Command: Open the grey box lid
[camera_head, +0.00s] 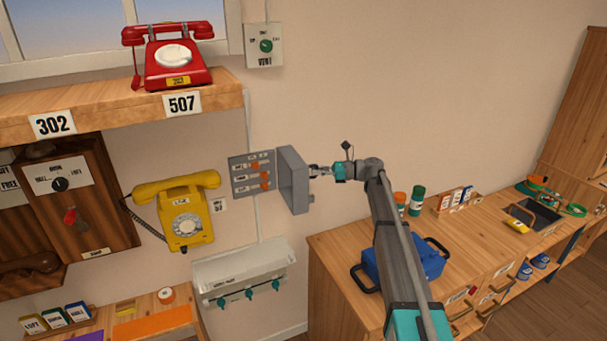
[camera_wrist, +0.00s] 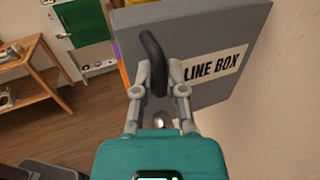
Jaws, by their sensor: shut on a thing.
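The grey box lid (camera_head: 293,180) stands swung out from the wall box (camera_head: 252,174), whose panel with orange switches shows to its left. In the wrist view the lid (camera_wrist: 205,28) fills the top and carries a "LINE BOX" label (camera_wrist: 215,65). A dark curved handle (camera_wrist: 153,60) sits on the lid. My gripper (camera_head: 316,171) is at the lid's right face; in the wrist view my gripper (camera_wrist: 157,75) is shut on the handle, one finger on each side.
A yellow phone (camera_head: 186,215) hangs left of the box. A white unit with teal knobs (camera_head: 240,275) is below it. A wooden counter (camera_head: 335,260) with a blue case (camera_head: 430,262) lies to the right under my arm. The wall right of the lid is bare.

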